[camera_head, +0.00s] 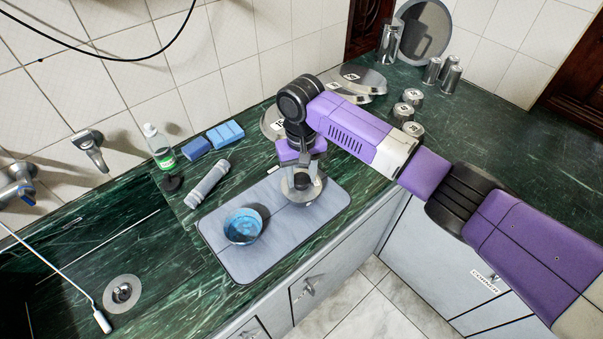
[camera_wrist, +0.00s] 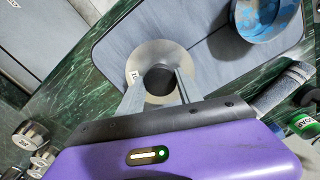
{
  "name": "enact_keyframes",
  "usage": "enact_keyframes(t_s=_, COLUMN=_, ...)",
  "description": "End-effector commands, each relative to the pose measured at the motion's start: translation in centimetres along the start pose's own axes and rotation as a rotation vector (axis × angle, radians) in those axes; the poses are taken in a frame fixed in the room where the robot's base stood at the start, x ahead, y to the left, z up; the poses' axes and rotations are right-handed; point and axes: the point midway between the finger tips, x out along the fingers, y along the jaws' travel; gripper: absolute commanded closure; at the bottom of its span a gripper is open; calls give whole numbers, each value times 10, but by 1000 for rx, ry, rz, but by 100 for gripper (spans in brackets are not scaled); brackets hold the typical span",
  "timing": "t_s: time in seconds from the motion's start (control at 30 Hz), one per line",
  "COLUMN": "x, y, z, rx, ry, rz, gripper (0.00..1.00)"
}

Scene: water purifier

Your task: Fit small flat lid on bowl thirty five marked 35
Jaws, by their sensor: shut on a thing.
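My gripper (camera_head: 302,178) points down over the right part of a grey mat. In the wrist view its two fingers (camera_wrist: 159,86) are closed around the dark knob of a small flat round metal lid (camera_wrist: 148,56). The lid also shows under the fingers in the head view (camera_head: 293,194). A small white tag sits on its rim. I cannot tell whether the lid touches anything below it. Small tagged metal bowls (camera_head: 412,97) stand on the counter to the right, behind my arm; their numbers are too small to read, so I cannot pick out bowl 35.
A blue bowl (camera_head: 243,226) stands on the mat's left part (camera_head: 222,254). Larger metal lids (camera_head: 361,79) and steel cups (camera_head: 450,80) are at the back. The sink is left.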

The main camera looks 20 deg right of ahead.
Motion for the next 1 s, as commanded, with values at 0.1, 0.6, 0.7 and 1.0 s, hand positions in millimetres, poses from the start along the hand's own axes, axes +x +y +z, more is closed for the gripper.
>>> enact_keyframes(t_s=0.1, x=7, y=0, z=0, rx=0, ry=0, rz=1, gripper=100)
enact_keyframes(t_s=0.6, x=9, y=0, z=0, rx=0, ry=0, rz=1, gripper=33)
enact_keyframes(t_s=0.7, x=9, y=0, z=0, rx=0, ry=0, rz=1, gripper=33)
enact_keyframes(t_s=1.0, x=4, y=0, z=0, rx=0, ry=2, rz=0, gripper=33)
